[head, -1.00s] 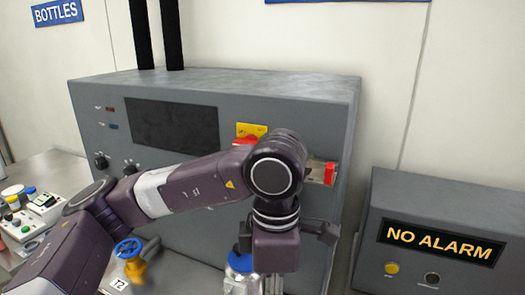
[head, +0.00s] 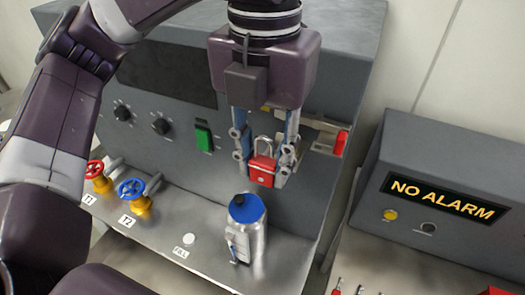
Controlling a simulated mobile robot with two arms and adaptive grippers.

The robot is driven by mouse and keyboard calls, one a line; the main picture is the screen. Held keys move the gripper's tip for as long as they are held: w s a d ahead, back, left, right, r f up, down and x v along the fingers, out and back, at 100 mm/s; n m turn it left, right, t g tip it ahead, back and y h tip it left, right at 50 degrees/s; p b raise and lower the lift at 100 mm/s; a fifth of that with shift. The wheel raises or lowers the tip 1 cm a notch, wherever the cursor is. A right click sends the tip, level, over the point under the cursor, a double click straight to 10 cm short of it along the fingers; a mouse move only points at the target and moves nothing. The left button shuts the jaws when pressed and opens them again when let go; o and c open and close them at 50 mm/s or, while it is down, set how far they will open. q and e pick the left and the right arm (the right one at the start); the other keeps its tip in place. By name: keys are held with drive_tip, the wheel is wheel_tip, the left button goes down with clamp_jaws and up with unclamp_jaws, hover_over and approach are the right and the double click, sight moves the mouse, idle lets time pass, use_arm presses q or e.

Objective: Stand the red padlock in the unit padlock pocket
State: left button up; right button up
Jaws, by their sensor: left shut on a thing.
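My left gripper (head: 264,162) points down in front of the grey unit (head: 180,183). It is shut on the red padlock (head: 262,172), which hangs upright between the fingers with its silver shackle on top. The padlock is above and behind the bottle and looks clear of it. A metal bracket (head: 318,127) with a red part (head: 341,144) is on the unit's face, right of the gripper. The gripper partly covers that face, and I cannot make out which part is the padlock pocket. My right gripper is not in view.
A silver bottle with a blue cap (head: 246,218) stands on the metal ledge below the padlock. Red (head: 96,177) and blue (head: 133,193) valve wheels are to its left. A green switch (head: 204,136) is on the unit. A NO ALARM box (head: 432,200) stands at right.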

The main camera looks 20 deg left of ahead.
use_arm(q)
drive_tip(key=shift+w+d+f+p, duration=0.1)
drive_tip(key=shift+w+f+p, duration=0.1)
drive_tip(key=shift+w, duration=1.2)
drive_tip(key=shift+w+f+p, duration=0.1)
drive_tip(key=shift+w+f, duration=0.05)
drive_tip(key=shift+w, duration=1.2)
drive_tip(key=shift+w+d+f+p, duration=0.1)
drive_tip(key=shift+w+f, duration=0.1)
drive_tip(key=shift+w, duration=1.2)
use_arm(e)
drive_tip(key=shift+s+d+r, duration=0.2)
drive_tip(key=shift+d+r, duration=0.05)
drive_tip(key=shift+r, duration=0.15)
use_arm(q)
drive_tip(key=shift+f, duration=0.15)
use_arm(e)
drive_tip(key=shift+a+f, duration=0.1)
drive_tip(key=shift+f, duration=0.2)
use_arm(q)
drive_tip(key=shift+f+b, duration=0.65)
drive_tip(key=shift+b, duration=0.3)
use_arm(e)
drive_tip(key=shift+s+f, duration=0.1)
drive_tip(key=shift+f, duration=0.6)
